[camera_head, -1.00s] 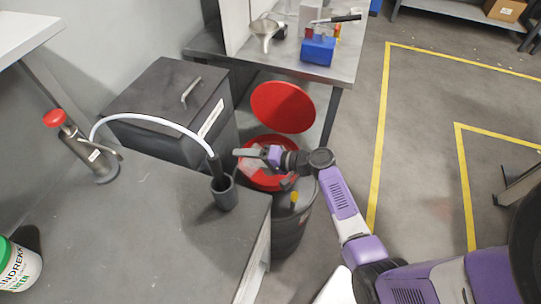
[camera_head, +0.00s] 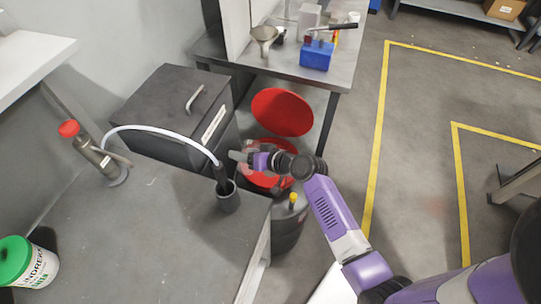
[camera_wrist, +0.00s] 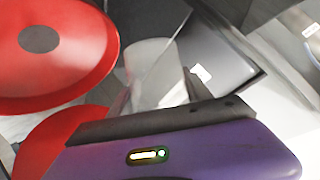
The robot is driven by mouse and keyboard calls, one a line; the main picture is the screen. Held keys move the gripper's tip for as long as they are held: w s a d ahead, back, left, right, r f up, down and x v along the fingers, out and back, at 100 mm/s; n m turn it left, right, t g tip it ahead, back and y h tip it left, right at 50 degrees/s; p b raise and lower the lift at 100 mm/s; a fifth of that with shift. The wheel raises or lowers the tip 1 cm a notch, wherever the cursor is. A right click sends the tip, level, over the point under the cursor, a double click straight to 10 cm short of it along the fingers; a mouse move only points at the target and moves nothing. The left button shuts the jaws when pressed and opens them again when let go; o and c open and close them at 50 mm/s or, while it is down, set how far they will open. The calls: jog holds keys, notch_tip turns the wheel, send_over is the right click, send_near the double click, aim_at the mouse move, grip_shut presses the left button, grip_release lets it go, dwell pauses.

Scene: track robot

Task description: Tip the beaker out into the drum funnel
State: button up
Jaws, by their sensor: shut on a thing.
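The drum (camera_head: 287,238) is dark and stands beyond the bench's right end. Its red funnel (camera_head: 262,180) is partly hidden by my arm, and its round red lid (camera_head: 283,112) stands raised behind. My gripper (camera_head: 247,156) is at the funnel's left rear side. In the wrist view, my gripper (camera_wrist: 158,98) is shut on a pale, translucent beaker (camera_wrist: 152,65). The red lid (camera_wrist: 85,60) fills the upper left there and part of the red funnel (camera_wrist: 55,140) shows below it. Whether the beaker holds anything cannot be seen.
A dark lidded box (camera_head: 180,110) stands left of the drum. The grey bench (camera_head: 130,235) holds a hose in a dark cup (camera_head: 228,198), a red-capped metal pump (camera_head: 95,150) and a green-lidded tub (camera_head: 30,262). A table (camera_head: 335,70) stands behind.

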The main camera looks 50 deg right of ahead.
aim_at(243, 147)
jog(key=r+p, duration=0.1)
jog(key=r, duration=0.1)
jog(key=r+p, duration=0.1)
jog(key=r, duration=0.1)
jog(key=shift+a+p, duration=0.2)
jog(key=shift+p, duration=0.15)
jog(key=shift+a+r+n+h+p, duration=0.6)
jog(key=shift+a+n+p, duration=0.1)
jog(key=shift+p, duration=0.25)
jog(key=r+p, duration=0.1)
jog(key=r+n+h+p, duration=0.1)
jog(key=p, duration=0.1)
jog(key=shift+a, duration=0.35)
jog(key=shift+r, duration=0.15)
jog(key=shift+a+r+n+h, duration=0.2)
jog(key=shift+r+n+h, duration=0.15)
jog(key=shift+r, duration=0.5)
jog(key=shift+a+r+n+h, duration=0.25)
jog(key=shift+r+n, duration=0.1)
jog(key=shift+r, duration=0.45)
